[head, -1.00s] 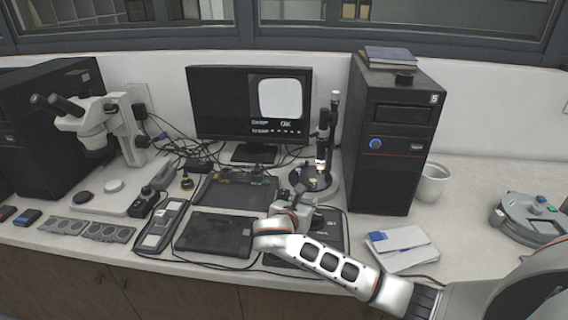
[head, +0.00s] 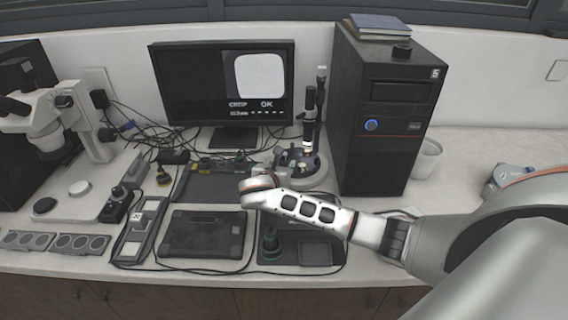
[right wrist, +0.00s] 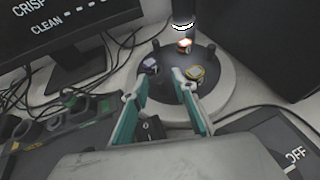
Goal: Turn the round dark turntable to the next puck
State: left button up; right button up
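The dark round turntable (right wrist: 168,56) sits on a pale round base (right wrist: 228,88) under the microscope tube (right wrist: 184,12). It also shows in the head view (head: 290,166), partly behind my arm. In the right wrist view, a lit puck (right wrist: 184,45) is under the tube, a grey-blue puck (right wrist: 150,66) is at left, and a yellowish puck (right wrist: 195,73) is at the near right. My right gripper (right wrist: 154,86) is open, its teal-padded fingers apart at the turntable's near side. I see nothing held; contact with the disc or pucks is unclear. My left gripper is out of view.
The monitor (head: 222,85) reads "CRISP" and "OK". A black computer tower (head: 383,125) stands close right of the turntable, with a white mug (head: 427,160) beyond. A dark tray (head: 213,188), a closed black case (head: 203,234) and loose cables lie left.

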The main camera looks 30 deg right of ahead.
jog(key=shift+w+d+f, duration=0.2)
jog(key=shift+w+d, duration=0.2)
jog(key=shift+d, duration=0.05)
grip_shut()
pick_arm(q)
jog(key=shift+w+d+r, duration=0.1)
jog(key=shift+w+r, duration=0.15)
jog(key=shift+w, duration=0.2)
pick_arm(e)
jog(key=shift+w, duration=0.1)
